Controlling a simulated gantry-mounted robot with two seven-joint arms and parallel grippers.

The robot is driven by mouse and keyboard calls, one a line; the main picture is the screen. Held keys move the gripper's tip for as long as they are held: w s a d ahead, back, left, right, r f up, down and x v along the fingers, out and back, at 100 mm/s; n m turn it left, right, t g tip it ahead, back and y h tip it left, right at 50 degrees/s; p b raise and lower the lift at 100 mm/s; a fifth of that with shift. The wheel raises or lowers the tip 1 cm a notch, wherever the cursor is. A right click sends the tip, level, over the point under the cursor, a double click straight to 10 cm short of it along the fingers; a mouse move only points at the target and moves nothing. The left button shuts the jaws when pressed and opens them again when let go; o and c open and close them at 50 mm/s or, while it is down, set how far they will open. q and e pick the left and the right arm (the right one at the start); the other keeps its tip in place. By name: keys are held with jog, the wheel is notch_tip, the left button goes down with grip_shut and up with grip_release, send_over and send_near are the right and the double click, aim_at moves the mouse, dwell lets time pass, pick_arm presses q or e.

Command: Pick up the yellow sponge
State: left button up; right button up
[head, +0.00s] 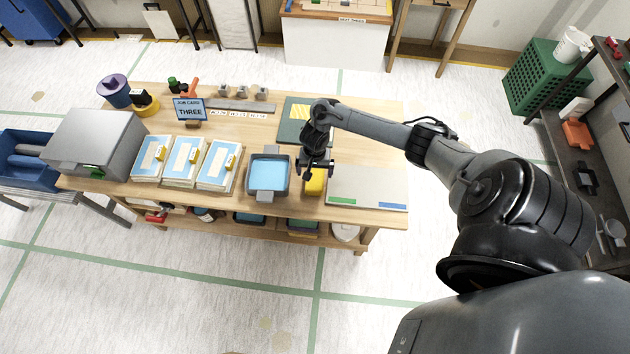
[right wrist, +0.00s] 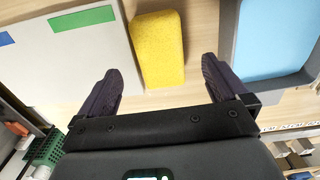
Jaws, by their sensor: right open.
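The yellow sponge (head: 315,184) is a block lying on the wooden table between the blue-lined tray and the grey board. In the head view my right gripper (head: 317,178) hangs over it and hides part of it. In the right wrist view the sponge (right wrist: 158,48) shows ahead of my open right gripper (right wrist: 160,85), between the lines of its two fingers. The fingers are spread on either side, and nothing is held. My left gripper is not in view.
A grey tray with a blue inside (head: 250,187) stands left of the sponge. A pale grey board (head: 370,185) with green and blue strips lies to its right. A dark green mat (head: 290,130) lies behind. Blue-covered stacks (head: 218,163) and a grey box (head: 98,140) are farther left.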

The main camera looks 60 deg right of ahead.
aim_at(315, 180)
jog(key=f, duration=0.2)
jog(key=f+b, duration=0.1)
jog(key=f, duration=0.1)
jog(key=shift+s+a, duration=0.15)
jog(key=shift+a, duration=0.1)
jog(key=shift+f, duration=0.55)
jog(key=c, duration=1.1)
